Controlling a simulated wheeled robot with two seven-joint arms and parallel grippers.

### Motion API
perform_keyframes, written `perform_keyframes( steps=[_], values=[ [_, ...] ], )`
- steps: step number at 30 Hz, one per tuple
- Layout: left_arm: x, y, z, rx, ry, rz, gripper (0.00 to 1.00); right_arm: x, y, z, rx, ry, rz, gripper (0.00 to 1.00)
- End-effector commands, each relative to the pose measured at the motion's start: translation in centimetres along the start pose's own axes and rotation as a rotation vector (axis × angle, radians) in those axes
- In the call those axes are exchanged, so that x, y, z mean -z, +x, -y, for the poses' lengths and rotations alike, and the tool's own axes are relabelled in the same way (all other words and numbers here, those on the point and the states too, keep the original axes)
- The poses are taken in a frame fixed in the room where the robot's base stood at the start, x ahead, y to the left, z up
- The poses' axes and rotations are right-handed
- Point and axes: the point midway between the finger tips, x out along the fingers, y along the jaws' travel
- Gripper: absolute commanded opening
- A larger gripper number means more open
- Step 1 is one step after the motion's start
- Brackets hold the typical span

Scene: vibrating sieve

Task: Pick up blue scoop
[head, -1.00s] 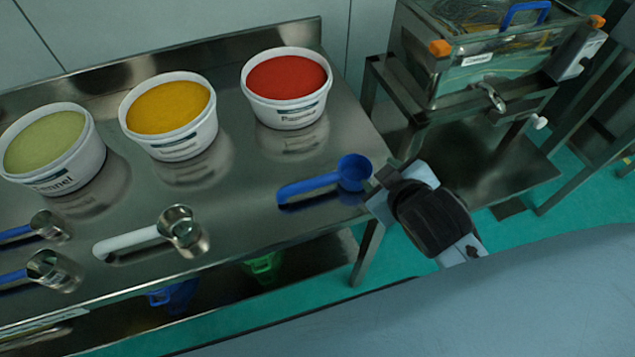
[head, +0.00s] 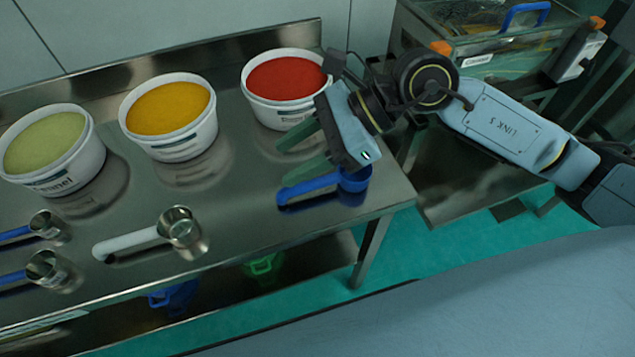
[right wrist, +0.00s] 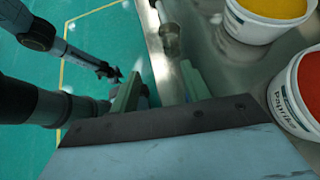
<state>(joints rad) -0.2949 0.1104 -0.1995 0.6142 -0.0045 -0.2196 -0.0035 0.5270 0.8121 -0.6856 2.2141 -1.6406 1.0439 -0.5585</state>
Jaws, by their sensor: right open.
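The blue scoop (head: 306,189) lies on the steel table near its right end, handle to the left. Its cup is partly hidden behind my right gripper. My right gripper (head: 283,163) is open and empty above the scoop, its green fingers pointing left over the handle area. I cannot tell its exact height above the scoop. In the right wrist view both fingers (right wrist: 158,88) show apart with nothing between them, and the blue scoop is not visible there. My left gripper is not seen in the head view.
Tubs of red (head: 285,77), yellow (head: 168,108) and green (head: 47,145) powder stand along the table's back. A white-handled scoop (head: 130,241) lies left of the blue one. Two more blue-handled metal scoops (head: 45,268) lie at the far left. The sieve machine (head: 480,60) stands right.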

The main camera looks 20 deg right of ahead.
Motion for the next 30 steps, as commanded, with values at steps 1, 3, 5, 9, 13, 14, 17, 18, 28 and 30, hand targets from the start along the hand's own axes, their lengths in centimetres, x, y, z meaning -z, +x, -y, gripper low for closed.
perform_keyframes(
  steps=[1,3,5,9,13,14,17,18,28,30],
  values=[
    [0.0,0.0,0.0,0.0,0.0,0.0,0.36,2.0,-1.0,0.9,0.018,-0.06,-0.129,0.47],
    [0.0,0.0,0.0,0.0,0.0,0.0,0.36,4.6,-2.4,2.0,0.033,-0.122,-0.29,0.47],
    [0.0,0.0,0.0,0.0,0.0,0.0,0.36,6.3,-3.7,2.7,0.044,-0.158,-0.4,0.47],
    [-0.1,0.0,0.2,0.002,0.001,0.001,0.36,8.5,-5.7,3.8,0.058,-0.196,-0.552,0.47],
    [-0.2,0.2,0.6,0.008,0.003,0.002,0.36,9.7,-5.1,4.1,0.058,-0.201,-0.59,0.47],
    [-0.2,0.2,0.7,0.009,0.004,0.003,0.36,10.0,-4.7,4.1,0.057,-0.201,-0.59,0.47],
    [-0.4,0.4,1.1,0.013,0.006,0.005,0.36,11.1,-2.9,4.3,0.056,-0.2,-0.587,0.47],
    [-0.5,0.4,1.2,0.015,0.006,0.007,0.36,11.5,-2.3,4.4,0.056,-0.2,-0.587,0.47],
    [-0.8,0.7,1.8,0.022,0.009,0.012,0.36,13.5,0.7,4.9,0.059,-0.201,-0.587,0.47],
    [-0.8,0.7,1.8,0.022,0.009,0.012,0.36,13.8,1.3,4.9,0.058,-0.2,-0.586,0.47]
  ],
)
